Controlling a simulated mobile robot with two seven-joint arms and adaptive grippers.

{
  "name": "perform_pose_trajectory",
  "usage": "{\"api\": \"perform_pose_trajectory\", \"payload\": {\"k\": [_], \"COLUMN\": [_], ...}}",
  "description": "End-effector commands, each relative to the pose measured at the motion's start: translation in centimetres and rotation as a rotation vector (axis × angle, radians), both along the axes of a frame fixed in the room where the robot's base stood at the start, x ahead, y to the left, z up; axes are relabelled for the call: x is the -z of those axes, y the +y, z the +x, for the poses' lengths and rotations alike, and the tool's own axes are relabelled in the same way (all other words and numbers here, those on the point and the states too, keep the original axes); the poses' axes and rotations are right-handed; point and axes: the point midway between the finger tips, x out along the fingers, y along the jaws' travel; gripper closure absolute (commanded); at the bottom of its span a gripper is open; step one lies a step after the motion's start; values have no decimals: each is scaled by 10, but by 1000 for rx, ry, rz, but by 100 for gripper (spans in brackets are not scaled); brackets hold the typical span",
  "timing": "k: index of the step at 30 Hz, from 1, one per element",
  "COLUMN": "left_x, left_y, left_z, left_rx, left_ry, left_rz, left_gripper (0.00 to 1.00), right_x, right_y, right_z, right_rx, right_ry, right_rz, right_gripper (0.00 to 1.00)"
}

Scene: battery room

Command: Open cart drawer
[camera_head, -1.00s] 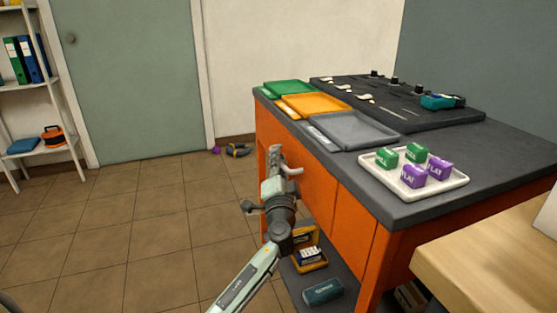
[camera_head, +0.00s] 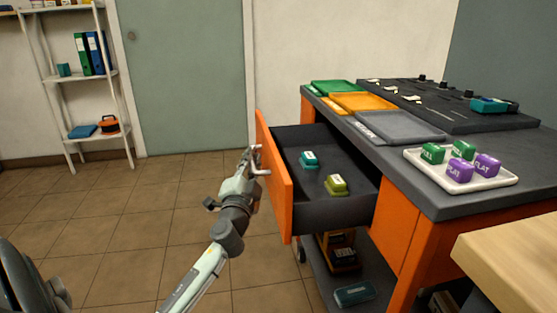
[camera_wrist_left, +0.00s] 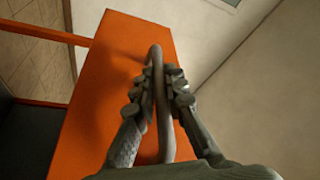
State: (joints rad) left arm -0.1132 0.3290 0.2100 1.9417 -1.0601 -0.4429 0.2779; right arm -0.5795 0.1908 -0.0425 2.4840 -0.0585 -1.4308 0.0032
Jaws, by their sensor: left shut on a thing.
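The orange cart (camera_head: 397,228) with a dark grey top stands at the right in the head view. Its drawer (camera_head: 335,215) is pulled well out to the left. A teal battery (camera_head: 309,160) and an olive-green battery (camera_head: 336,185) lie apart inside it. My left gripper (camera_head: 256,160) is at the orange drawer front (camera_head: 274,180). In the left wrist view the gripper (camera_wrist_left: 160,85) is shut on the grey bar handle (camera_wrist_left: 160,120), one finger on each side of the bar. My right gripper is not seen in the head view.
On the cart top are green (camera_head: 333,87), orange (camera_head: 362,102) and grey trays (camera_head: 400,127), and a white tray (camera_head: 497,183) with green and purple blocks. A wooden table (camera_head: 515,255) stands at the lower right.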

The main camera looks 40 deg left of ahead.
Motion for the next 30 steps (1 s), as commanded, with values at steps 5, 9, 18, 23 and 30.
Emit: {"api": "perform_pose_trajectory", "payload": {"k": [5,9,18,23,30], "left_x": [2,2,1,1,1], "left_y": [20,29,36,36,36], "left_z": [-23,-34,-41,-41,-41], "left_rx": [2,2,1,1,1], "left_ry": [2,2,1,1,1], "left_rz": [-1,-2,-2,-2,-2], "left_gripper": [100,100,100,100,80], "right_x": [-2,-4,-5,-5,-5], "right_y": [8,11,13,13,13], "right_z": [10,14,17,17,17], "right_rx": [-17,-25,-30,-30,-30], "right_ry": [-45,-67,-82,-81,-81], "right_rz": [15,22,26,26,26], "right_gripper": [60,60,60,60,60]}}
